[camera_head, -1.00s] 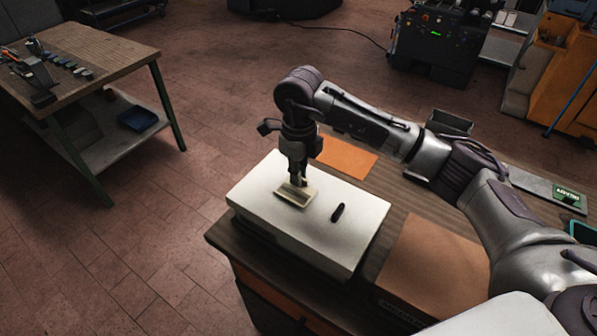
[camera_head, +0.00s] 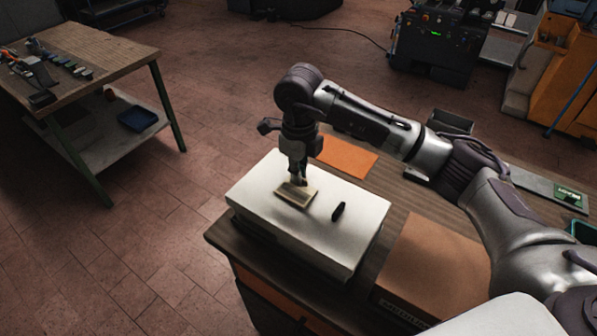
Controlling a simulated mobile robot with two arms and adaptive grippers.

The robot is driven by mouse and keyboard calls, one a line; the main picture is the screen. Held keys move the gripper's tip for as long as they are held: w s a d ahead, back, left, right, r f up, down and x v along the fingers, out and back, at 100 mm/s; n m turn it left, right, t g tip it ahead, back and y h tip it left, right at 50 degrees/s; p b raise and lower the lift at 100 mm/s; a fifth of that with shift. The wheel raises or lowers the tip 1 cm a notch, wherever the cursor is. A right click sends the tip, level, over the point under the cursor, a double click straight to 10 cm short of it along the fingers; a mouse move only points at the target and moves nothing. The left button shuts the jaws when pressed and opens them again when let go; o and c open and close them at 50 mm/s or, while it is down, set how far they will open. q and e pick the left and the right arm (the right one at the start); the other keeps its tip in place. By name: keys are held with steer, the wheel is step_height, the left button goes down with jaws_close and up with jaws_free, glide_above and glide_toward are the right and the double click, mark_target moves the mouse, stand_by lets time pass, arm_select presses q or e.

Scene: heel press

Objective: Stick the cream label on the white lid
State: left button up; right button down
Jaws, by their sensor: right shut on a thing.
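The white lid (camera_head: 346,230) tops a box on the wooden bench. The cream label (camera_head: 291,195) is a small pale rectangle with a darker middle, over the left part of the lid. I cannot tell whether it lies flat against the lid or just above it. My right gripper (camera_head: 298,181) points down at the label and is shut on it at the far edge. Its fingertips are small and dark here. My left gripper is not in view.
A small black object (camera_head: 338,211) lies on the lid, right of the label. A brown cardboard box (camera_head: 436,262) stands right of the lid. An orange sheet (camera_head: 345,157) lies behind it.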

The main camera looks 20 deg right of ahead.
steer(key=shift+f, duration=0.15)
steer(key=shift+s+f+b, duration=0.1)
steer(key=shift+f+b, duration=0.2)
steer(key=shift+b, duration=0.2)
stand_by(1.2)
steer(key=c, duration=1.2)
jaws_free()
steer(key=o, duration=0.5)
steer(key=shift+r, duration=0.15)
steer(key=shift+r+p, duration=1.75)
steer(key=shift+r, duration=1.7)
